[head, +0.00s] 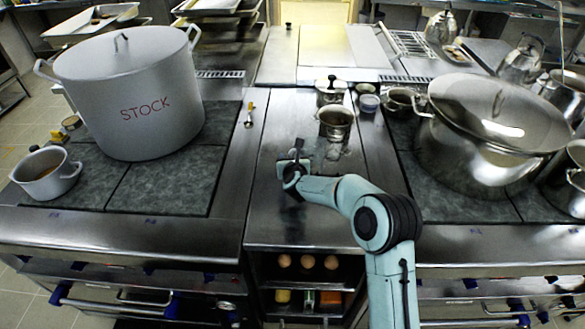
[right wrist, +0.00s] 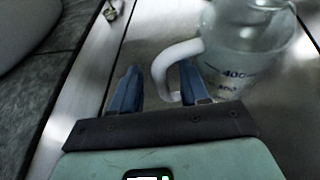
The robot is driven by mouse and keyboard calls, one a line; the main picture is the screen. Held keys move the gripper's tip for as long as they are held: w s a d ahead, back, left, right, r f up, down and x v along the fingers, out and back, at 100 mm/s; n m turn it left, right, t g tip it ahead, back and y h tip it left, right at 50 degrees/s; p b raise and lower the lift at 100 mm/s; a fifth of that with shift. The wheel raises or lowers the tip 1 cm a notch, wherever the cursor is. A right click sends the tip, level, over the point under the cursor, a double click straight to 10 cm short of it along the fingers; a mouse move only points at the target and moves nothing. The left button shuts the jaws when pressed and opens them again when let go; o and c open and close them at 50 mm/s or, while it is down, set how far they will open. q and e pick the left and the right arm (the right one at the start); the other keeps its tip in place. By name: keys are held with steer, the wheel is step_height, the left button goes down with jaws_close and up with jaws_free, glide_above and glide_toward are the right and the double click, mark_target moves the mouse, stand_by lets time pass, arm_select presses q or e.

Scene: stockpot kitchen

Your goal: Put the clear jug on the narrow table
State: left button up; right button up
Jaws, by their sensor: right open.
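The clear jug (right wrist: 245,50), with printed measuring marks and a white handle (right wrist: 162,68), stands on the steel counter. In the head view I take the jug to be the glassy vessel (head: 333,140) right beside my right gripper (head: 296,160). In the right wrist view my right gripper (right wrist: 158,90) is open. The handle's curve lies between its two blue fingers, with the right finger within the handle's loop. I cannot make out a separate narrow table; the narrow steel counter section (head: 290,222) lies between two cooktops. My left gripper is not in view.
A large stockpot (head: 130,95) and a small saucepan (head: 47,172) stand on the left cooktop. A big lidded pot (head: 480,140) stands on the right cooktop. A lidded pot (head: 330,92) and small bowls (head: 369,102) are behind the jug. Counter front is clear; eggs (head: 307,262) sit below.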

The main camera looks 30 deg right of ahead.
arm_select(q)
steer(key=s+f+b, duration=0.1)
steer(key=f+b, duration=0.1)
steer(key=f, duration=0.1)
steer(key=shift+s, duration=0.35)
arm_select(e)
steer(key=v, duration=1)
steer(key=shift+f, duration=0.1)
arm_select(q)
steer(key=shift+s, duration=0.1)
